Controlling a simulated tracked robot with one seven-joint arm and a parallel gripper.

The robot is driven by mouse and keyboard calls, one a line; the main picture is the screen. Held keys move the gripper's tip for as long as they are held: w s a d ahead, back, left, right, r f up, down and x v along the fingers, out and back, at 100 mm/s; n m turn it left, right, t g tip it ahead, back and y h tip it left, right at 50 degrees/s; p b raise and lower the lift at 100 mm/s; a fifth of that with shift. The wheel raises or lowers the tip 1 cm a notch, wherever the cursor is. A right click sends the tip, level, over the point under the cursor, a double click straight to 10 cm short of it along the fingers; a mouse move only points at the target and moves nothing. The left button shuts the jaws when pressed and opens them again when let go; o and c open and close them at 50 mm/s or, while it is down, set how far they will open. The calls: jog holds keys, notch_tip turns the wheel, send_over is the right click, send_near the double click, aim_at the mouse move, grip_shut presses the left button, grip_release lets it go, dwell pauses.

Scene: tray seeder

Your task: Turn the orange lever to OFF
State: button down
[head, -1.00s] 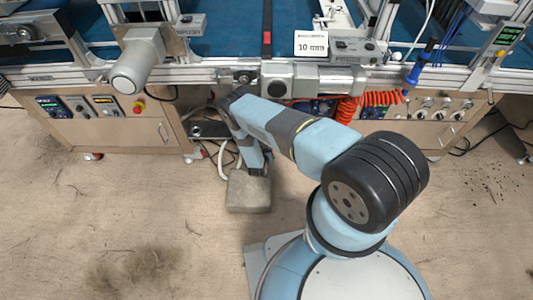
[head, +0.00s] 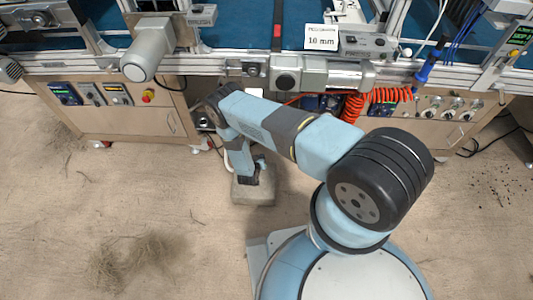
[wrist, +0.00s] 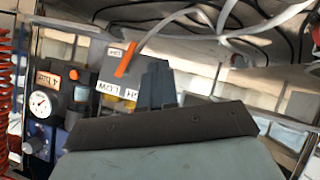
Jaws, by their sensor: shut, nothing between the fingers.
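The orange lever (wrist: 126,60) shows in the wrist view at upper left, slanted across the face of a grey box (wrist: 113,76). White labels sit above and below it, and their text looks upside down, so I cannot read its setting surely. My gripper (wrist: 157,68) shows as blue-grey fingers beyond the dark wrist edge. It is shut and empty, just right of the lever in the picture; I cannot tell whether it touches the box. In the head view the lever is not discernible, and my arm reaches down in front of the machine.
A round gauge (wrist: 42,103) and a blue knob unit (wrist: 38,140) stand left of the lever box. Pale hoses (wrist: 235,35) cross above. In the head view, a grey block (head: 253,192) lies on the floor beside my arm, and an orange coiled hose (head: 355,106) hangs at right.

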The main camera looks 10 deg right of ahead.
jog(key=shift+s+a+r, duration=0.2)
jog(key=shift+s+a, duration=0.6)
jog(key=shift+a, duration=0.05)
